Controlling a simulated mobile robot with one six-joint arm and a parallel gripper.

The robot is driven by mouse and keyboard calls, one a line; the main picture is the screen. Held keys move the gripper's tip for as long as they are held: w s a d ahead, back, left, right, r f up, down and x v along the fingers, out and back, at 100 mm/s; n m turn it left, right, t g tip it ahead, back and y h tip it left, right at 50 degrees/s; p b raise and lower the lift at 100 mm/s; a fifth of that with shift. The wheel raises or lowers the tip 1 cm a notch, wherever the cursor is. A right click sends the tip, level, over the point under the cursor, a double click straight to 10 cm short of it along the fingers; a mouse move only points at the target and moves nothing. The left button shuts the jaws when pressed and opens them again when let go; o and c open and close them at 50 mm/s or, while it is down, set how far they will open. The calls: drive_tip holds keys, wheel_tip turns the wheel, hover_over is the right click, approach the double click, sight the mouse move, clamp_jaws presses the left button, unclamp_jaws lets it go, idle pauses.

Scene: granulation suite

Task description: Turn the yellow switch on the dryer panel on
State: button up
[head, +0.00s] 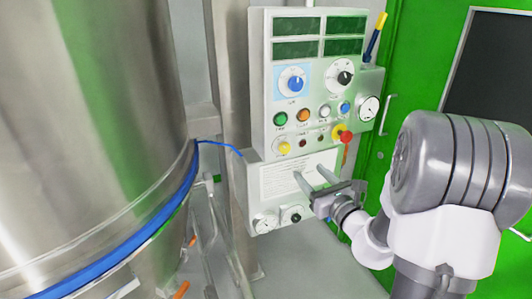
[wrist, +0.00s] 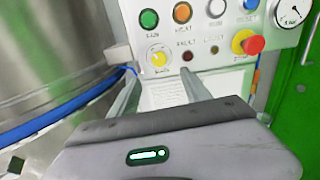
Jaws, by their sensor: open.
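The dryer panel (head: 261,100) is a pale grey box in the middle of the head view. The yellow switch (head: 284,147) is a small round knob at the panel's lower left, below the green button. It also shows in the wrist view (wrist: 157,58), with a pale handle set at a slant; its label is too blurred to read. My gripper (head: 310,173) is open and empty, in front of the white label sheet, below and to the right of the switch in the head view. In the wrist view its fingertips (wrist: 158,74) lie just below the switch, one to each side, seemingly apart from it.
Green (head: 280,119) and orange (head: 303,115) buttons sit above the switch. A red mushroom button (head: 345,137) on a yellow base is to the right. Gauges sit below. A large steel vessel (head: 85,120) with a blue band stands left. Open space lies before the panel.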

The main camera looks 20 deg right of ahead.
sight(286, 149)
drive_tip(key=w, duration=0.4)
drive_tip(key=w+b, duration=0.1)
drive_tip(key=w, duration=0.8)
drive_tip(key=shift+w+a+b, duration=0.35)
drive_tip(key=shift+b, duration=0.05)
clamp_jaws()
